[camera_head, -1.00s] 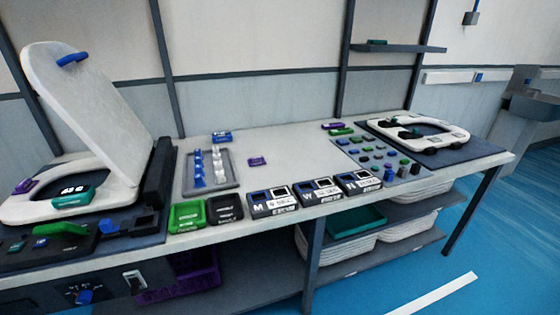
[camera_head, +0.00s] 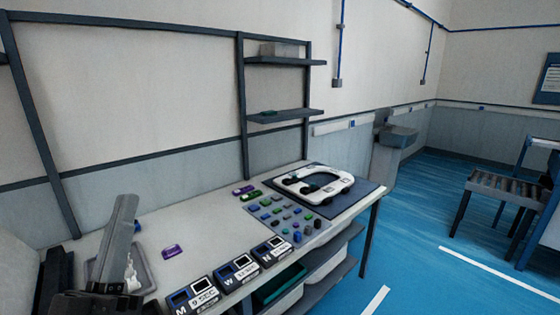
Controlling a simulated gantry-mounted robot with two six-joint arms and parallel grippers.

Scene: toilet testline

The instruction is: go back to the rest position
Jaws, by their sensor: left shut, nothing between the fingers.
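My left gripper (camera_head: 112,258) shows at the lower left in the head view, grey and dark. It is shut and empty, in front of the grey tray (camera_head: 147,273) of small pieces and partly hiding it. My right gripper is not in view.
The workbench (camera_head: 207,245) carries a row of letter-marked bins (camera_head: 237,273), a purple item (camera_head: 172,251), a mat of small coloured parts (camera_head: 284,216) and a white toilet seat (camera_head: 327,186). Shelves (camera_head: 284,114) stand behind. Blue floor (camera_head: 410,235) is open to the right.

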